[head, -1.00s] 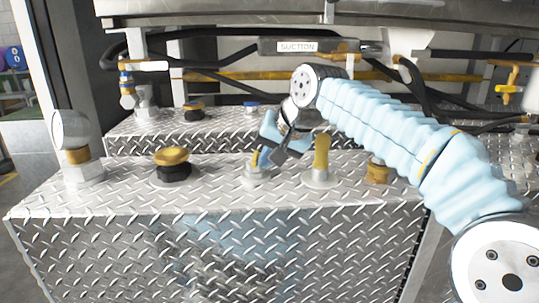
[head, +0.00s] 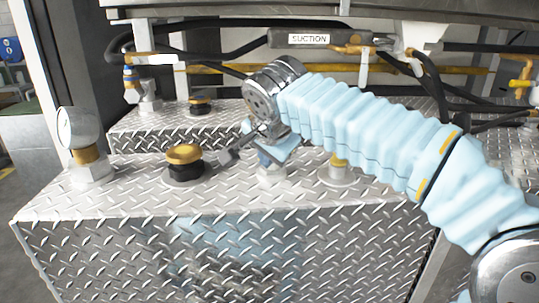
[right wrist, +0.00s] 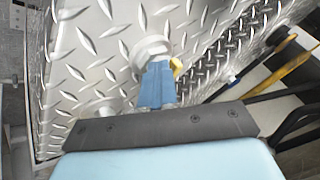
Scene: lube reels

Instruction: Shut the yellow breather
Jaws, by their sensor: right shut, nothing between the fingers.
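A breather with a gold-yellow cap (head: 184,154) on a black ribbed base stands on the front diamond-plate box (head: 110,200) in the head view. My right gripper (head: 222,160) is shut and empty. Its dark fingers point left and end just right of the yellow breather; I cannot tell whether they touch it. In the right wrist view a blue piece (right wrist: 155,85) shows in front of a pale round fitting, with a bit of yellow beside it. The yellow breather is not clearly seen there. My left gripper is not in view.
A gauge (head: 77,130) stands left of the breather. A silver fitting base (head: 272,175) and a yellow-topped post (head: 338,163) stand to its right, partly hidden by my right arm. A similar yellow-capped breather (head: 199,104) stands behind. Hoses and a suction label (head: 307,38) lie further back.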

